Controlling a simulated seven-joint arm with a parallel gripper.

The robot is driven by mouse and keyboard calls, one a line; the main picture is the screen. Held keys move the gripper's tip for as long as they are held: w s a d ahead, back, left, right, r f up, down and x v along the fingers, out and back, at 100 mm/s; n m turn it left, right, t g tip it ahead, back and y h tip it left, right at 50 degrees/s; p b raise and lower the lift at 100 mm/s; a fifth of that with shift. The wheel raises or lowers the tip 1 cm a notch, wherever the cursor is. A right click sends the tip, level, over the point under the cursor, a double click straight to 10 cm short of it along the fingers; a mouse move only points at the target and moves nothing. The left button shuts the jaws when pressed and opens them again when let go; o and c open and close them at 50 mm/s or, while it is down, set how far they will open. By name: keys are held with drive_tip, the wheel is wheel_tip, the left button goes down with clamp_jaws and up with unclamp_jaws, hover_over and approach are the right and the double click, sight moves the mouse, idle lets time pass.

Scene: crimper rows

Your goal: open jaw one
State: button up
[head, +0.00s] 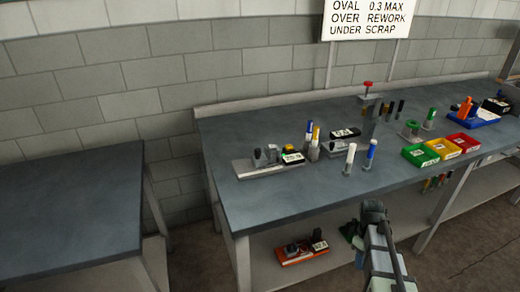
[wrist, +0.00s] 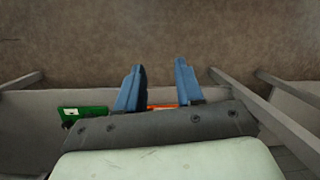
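A pale grey fixture plate (head: 250,168) with small dark grey blocks (head: 265,156) and a black labelled box (head: 292,157) sits on the left half of the blue-grey bench (head: 330,205). Another black labelled unit (head: 345,134) stands to its right, before a grey post with a red knob (head: 368,84). I cannot tell which part is jaw one. My gripper (head: 373,207) is in front of the bench's front edge, away from these fixtures. In the wrist view its two blue fingers (wrist: 158,66) are apart, with nothing between them.
White-capped (head: 350,158) and blue-capped (head: 370,154) cylinders stand near the front edge. Green (head: 420,155), yellow (head: 443,149) and red (head: 464,143) bins and a blue tray (head: 480,121) are at right. An orange tray (head: 302,252) lies on the lower shelf. A separate table (head: 70,200) is at left.

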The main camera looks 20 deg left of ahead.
drive_tip(key=w+a+r+n+t, duration=0.1)
drive_tip(key=w+a+r+n, duration=0.15)
drive_tip(key=r, duration=0.65)
drive_tip(key=w+a+r+n+t, duration=0.1)
drive_tip(key=w+a+r, duration=0.25)
drive_tip(key=r, duration=0.55)
wheel_tip(320, 180, up, 21)
drive_tip(key=n+y, duration=0.4)
drive_tip(key=y, duration=0.2)
hover_over(258, 150)
drive_tip(key=d, duration=0.6)
drive_tip(key=shift+m, duration=0.25)
drive_tip(key=x, duration=1.3)
drive_tip(key=shift+w+a+f, duration=0.1)
drive_tip(key=shift+w+a, duration=0.1)
drive_tip(key=shift+a, duration=0.15)
drive_tip(key=shift+c, duration=0.3)
clamp_jaws()
